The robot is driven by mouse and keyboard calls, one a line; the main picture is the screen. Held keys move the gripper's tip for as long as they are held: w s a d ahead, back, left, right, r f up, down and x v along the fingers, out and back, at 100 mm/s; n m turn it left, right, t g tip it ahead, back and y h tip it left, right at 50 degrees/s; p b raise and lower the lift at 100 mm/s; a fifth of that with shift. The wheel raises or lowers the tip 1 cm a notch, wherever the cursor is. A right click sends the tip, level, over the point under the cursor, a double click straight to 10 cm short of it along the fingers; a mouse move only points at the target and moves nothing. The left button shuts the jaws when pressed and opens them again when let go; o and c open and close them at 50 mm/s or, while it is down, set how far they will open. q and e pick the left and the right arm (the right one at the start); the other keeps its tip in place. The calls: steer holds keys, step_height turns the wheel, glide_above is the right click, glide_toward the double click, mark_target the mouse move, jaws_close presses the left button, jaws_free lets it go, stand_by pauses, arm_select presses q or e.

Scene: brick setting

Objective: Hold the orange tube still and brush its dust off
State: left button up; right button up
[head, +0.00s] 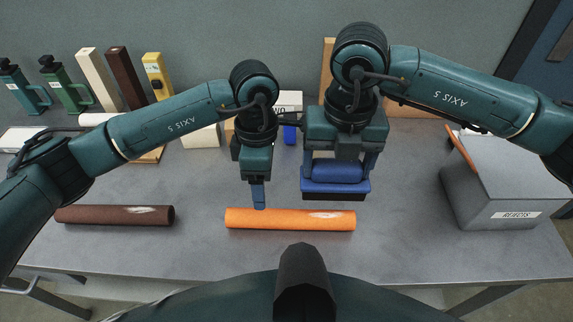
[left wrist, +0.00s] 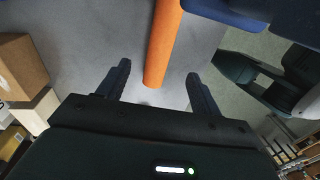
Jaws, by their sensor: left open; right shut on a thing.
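The orange tube (head: 275,220) lies sideways on the grey table, with a pale dust patch (head: 325,214) towards its right end. My left gripper (head: 258,197) points down just behind the tube's left part. In the left wrist view it is open, and the orange tube (left wrist: 162,45) shows between and beyond its fingers, not gripped. My right gripper (head: 337,158) is shut on a blue brush (head: 335,187) with a dark bristle edge. The brush hangs behind and above the tube's right end; no contact with the dust shows.
A brown tube (head: 115,215) with a pale patch lies at the left. A grey box labelled REJECTS (head: 485,195) stands at the right. Bottles, upright blocks and a yellow item (head: 156,72) line the back left. The table in front of the orange tube is clear.

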mark_target(265, 213)
arm_select(q)
steer(key=f, duration=0.3)
steer(key=s+f, duration=0.1)
steer(key=f, duration=0.6)
steer(key=shift+s, duration=0.25)
steer(key=shift+c, duration=0.5)
steer(key=shift+r, duration=0.1)
steer(key=c, duration=1.2)
steer(key=shift+o, duration=0.2)
steer(key=shift+d, duration=0.1)
